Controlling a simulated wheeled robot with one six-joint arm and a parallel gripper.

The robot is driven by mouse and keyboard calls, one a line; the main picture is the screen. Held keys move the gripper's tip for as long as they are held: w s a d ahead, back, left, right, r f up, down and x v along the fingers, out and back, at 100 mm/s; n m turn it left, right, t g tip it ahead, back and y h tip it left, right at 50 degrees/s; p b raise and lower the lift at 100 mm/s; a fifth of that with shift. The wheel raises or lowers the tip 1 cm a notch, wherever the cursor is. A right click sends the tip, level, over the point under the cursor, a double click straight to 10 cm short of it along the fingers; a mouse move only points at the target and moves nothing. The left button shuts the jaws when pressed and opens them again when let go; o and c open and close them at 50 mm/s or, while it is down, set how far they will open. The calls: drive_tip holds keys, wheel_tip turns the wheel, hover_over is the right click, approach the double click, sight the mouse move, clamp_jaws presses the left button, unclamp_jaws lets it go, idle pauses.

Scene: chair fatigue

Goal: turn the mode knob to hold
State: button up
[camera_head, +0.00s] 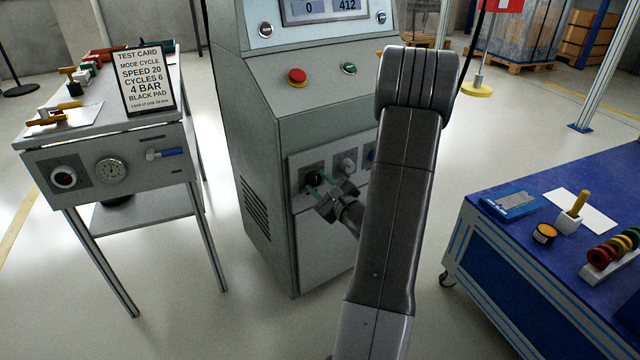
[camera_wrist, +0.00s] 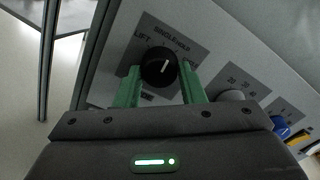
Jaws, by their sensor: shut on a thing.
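The mode knob (camera_wrist: 153,76) is round and black with a white pointer mark, on a grey label plate of the machine's front panel. The words LIFT, SINGLE and HOLD show around its upper side; the pointer points roughly up in the wrist view, and I cannot tell exactly which word it meets. In the head view the knob (camera_head: 312,178) is partly hidden by my gripper. My gripper (camera_wrist: 161,78) is shut on the knob, with one green finger on each side. It also shows in the head view (camera_head: 317,187), reaching the panel from the right.
A grey knob (camera_head: 347,166) and a blue knob (camera_wrist: 281,126) sit right of the mode knob. A red button (camera_head: 297,76) and a green button (camera_head: 348,68) are on the sloped panel above. A test card (camera_head: 146,80) reading MODE CYCLE stands on the left bench.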

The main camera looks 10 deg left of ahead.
drive_tip(key=m+p, duration=0.1)
drive_tip(key=m, duration=0.3)
drive_tip(key=shift+m, duration=0.3)
drive_tip(key=shift+p, duration=0.3)
drive_tip(key=o, duration=1)
drive_tip(key=shift+s, duration=0.1)
drive_tip(key=p+v, duration=0.2)
drive_tip(key=v, duration=1.1)
drive_tip(key=shift+s+d, duration=0.25)
drive_tip(key=shift+d, duration=0.05)
drive_tip(key=shift+w, duration=0.1)
